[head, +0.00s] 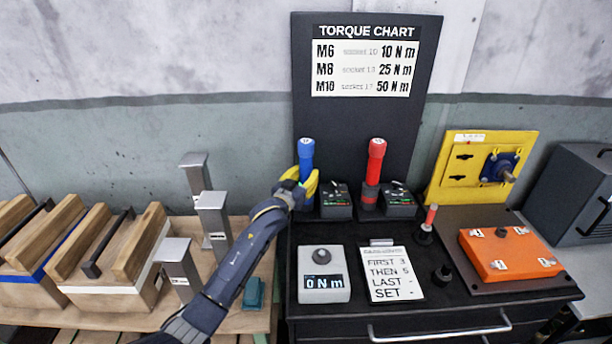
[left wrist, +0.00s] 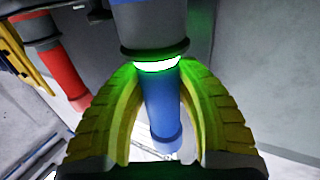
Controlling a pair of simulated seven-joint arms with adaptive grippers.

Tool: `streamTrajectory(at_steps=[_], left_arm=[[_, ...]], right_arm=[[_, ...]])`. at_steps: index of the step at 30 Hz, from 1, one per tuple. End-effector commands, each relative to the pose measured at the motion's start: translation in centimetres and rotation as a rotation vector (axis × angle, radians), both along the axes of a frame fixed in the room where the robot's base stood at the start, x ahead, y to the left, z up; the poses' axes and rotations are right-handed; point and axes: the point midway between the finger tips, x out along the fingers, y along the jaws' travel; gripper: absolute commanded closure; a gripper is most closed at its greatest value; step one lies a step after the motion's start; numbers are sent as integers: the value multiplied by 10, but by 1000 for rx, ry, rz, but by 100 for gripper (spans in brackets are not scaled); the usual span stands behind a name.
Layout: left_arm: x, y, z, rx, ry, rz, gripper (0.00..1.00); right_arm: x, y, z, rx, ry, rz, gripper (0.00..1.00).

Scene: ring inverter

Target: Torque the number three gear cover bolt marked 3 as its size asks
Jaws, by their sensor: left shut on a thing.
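My left gripper (head: 300,188) is shut around an upright blue-handled tool (head: 306,158) in a stand on the black cabinet. In the left wrist view the yellow fingers (left wrist: 160,110) close around the blue tool (left wrist: 162,98), with a green-lit ring and a grey section. A red-handled tool (head: 375,160) stands to its right. An orange cover (head: 508,252) lies on a dark plate at the right; no bolt mark 3 is readable on it. The torque chart (head: 364,60) lists M6 10, M8 25 and M10 50 N m. My right gripper is out of view.
A display box (head: 324,275) reads 0 N m. A card (head: 389,275) reads FIRST 3, THEN 5, LAST -, SET. A yellow panel (head: 455,172) with a blue flange stands behind the cover. Wooden crates (head: 105,275) and grey posts (head: 213,217) stand at the left.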

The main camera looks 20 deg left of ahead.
Motion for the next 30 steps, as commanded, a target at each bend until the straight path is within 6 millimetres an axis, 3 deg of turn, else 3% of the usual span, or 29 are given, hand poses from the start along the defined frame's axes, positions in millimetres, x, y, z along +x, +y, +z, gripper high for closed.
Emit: streamTrajectory(at_steps=[13, 14, 18, 21, 30], left_arm=[[0, 0, -1, -1, -5, 0, 100], [0, 0, -2, -1, -5, 0, 64], [0, 0, -2, 0, -3, 0, 48], [0, 0, -3, 0, -2, 0, 39], [-3, 0, -6, 1, 4, 0, 39]], right_arm=[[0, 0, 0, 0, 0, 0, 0], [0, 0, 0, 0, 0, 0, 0], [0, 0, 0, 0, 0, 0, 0], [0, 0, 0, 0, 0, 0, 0], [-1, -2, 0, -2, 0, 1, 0]])
